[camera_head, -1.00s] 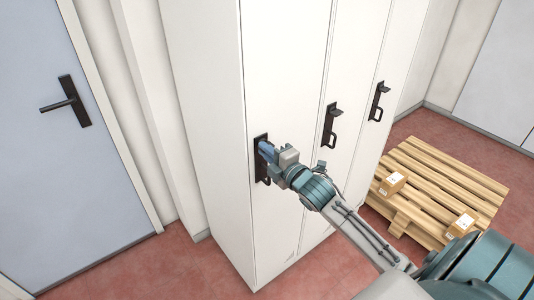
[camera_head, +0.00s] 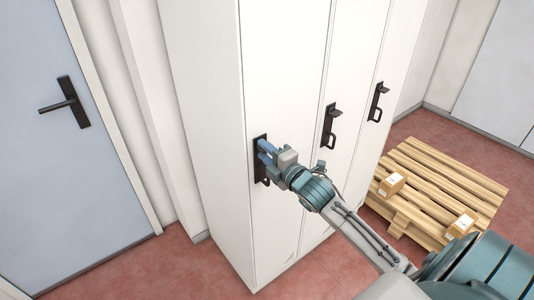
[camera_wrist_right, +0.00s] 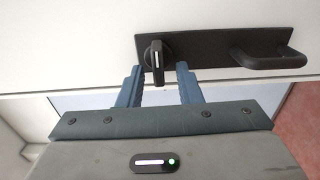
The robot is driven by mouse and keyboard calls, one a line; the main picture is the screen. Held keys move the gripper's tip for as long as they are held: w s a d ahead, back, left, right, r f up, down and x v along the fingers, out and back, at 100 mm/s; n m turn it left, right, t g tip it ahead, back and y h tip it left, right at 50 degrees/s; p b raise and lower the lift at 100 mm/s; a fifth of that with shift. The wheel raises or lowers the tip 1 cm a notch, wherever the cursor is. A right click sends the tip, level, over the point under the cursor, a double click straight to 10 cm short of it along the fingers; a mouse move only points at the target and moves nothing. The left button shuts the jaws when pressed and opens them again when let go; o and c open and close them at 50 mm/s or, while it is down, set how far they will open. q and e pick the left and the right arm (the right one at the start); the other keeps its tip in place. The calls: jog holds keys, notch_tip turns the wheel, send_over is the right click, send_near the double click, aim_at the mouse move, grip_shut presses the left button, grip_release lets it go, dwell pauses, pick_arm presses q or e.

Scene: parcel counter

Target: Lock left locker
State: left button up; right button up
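The left locker (camera_head: 282,70) is a tall white door, shut, with a black handle plate (camera_head: 260,174). In the right wrist view the plate (camera_wrist_right: 215,50) carries a black turn knob (camera_wrist_right: 157,58) at its left end and a pull handle (camera_wrist_right: 270,62) at its right. My right gripper (camera_head: 262,151) is at the upper part of the plate. In the wrist view its two blue fingers (camera_wrist_right: 159,78) are open, one on each side of the knob, with a gap on both sides. My left gripper is not in view.
Two more white locker doors with black handles (camera_head: 330,126) (camera_head: 377,102) stand to the right. A wooden pallet (camera_head: 440,175) with small boxes (camera_head: 392,184) lies on the red floor at right. A blue-grey door (camera_head: 60,190) is at left.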

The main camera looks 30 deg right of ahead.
jog(key=shift+s, duration=0.1)
jog(key=s+b, duration=0.2)
jog(key=s, duration=0.8)
jog(key=shift+s+d, duration=0.3)
jog(key=shift+d, duration=0.1)
